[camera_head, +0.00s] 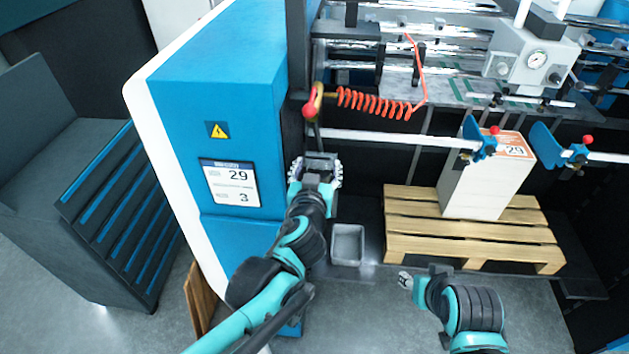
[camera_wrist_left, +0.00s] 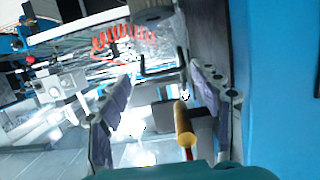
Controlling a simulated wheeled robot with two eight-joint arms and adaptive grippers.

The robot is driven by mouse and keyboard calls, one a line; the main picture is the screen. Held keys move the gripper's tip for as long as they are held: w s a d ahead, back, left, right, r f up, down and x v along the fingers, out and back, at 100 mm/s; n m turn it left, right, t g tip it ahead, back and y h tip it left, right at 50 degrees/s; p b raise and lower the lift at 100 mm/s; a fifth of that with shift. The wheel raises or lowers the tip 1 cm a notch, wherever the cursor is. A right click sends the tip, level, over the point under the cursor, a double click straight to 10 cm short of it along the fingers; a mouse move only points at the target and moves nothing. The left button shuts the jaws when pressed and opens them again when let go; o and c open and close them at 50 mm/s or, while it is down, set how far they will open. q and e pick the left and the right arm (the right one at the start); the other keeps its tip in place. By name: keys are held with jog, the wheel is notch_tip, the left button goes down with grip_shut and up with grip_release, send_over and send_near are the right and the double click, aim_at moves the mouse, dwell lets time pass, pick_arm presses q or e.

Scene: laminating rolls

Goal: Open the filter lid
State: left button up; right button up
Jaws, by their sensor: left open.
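I cannot clearly make out a filter lid in either view. My left gripper (camera_head: 316,168) is open beside the blue machine cabinet, below a yellow hook-like part with a red ball (camera_head: 309,112). In the left wrist view the open fingers (camera_wrist_left: 160,100) stand apart. A yellow cylinder (camera_wrist_left: 184,122) shows between them, close to the right finger; I cannot tell whether it touches. A clear, bowl-like part (camera_wrist_left: 155,36) and a dark bracket show beyond the fingers.
The blue cabinet (camera_head: 220,100) stands close on the left. A red coiled hose (camera_head: 375,103) hangs above right of the gripper. A grey bin (camera_head: 347,244) is on the floor below. A wooden pallet (camera_head: 400,222) carries a paper stack (camera_head: 478,190).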

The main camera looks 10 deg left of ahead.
pick_arm(q)
jog(key=v, duration=0.8)
jog(key=shift+s, duration=0.15)
jog(key=shift+r, duration=0.1)
jog(key=shift+c, duration=0.2)
